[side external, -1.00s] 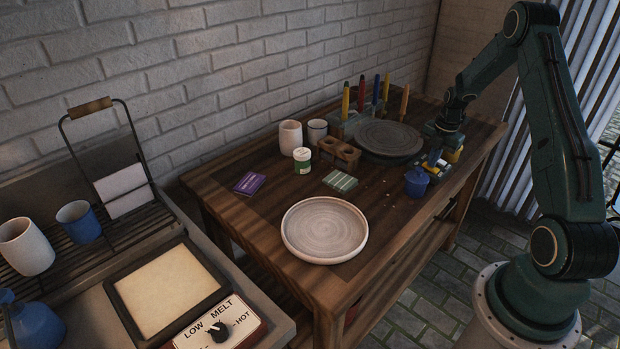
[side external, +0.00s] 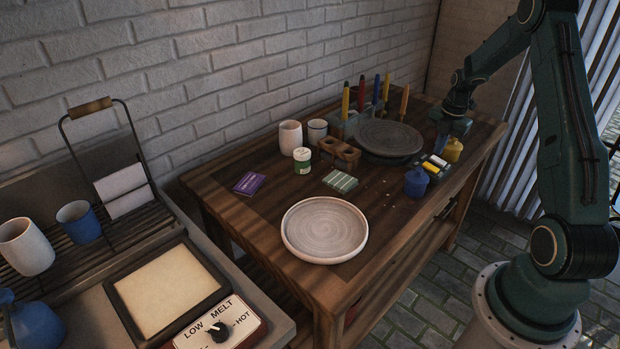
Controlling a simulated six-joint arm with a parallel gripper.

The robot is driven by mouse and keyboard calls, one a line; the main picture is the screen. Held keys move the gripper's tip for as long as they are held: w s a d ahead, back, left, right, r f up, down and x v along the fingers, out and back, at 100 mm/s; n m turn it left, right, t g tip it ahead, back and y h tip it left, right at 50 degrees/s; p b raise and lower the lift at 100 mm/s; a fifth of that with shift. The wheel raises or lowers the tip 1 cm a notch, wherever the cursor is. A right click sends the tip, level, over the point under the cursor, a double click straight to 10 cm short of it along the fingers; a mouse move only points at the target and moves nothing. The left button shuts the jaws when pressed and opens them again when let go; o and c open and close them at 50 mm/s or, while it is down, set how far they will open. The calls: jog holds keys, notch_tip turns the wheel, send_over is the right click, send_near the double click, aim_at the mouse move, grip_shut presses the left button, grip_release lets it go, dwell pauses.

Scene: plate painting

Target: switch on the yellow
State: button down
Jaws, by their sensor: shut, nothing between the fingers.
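A small dark box (side external: 433,166) with a yellow part and pale parts on top sits near the table's right edge. A yellow pot (side external: 453,151) stands just behind it to the right. A blue pot (side external: 416,182) stands in front of it to the left. My gripper (side external: 439,146) points down just behind the box, left of the yellow pot. It is shut and holds nothing. It appears to be slightly above the box; I cannot tell whether it touches anything. The state of the yellow part is too small to tell.
A dark round wheel (side external: 388,138) lies left of my gripper. Upright coloured tools (side external: 375,91) stand behind it. A pale plate (side external: 324,230) sits at the table's front. A wooden holder (side external: 340,153), a green-labelled jar (side external: 303,161) and cups (side external: 291,138) stand left of the wheel.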

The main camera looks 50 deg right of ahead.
aim_at(427, 164)
notch_tip(427, 164, up, 9)
jog(key=s, duration=0.1)
jog(key=shift+s, duration=0.15)
dwell(0.4)
jog(key=shift+w+t, duration=0.3)
jog(key=shift+w, duration=0.4)
jog(key=shift+f, duration=0.1)
jog(key=f, duration=0.4)
jog(key=w+f, duration=0.1)
jog(key=f, duration=0.4)
jog(key=w+f, duration=0.1)
jog(key=f, duration=0.3)
jog(key=shift+f, duration=0.35)
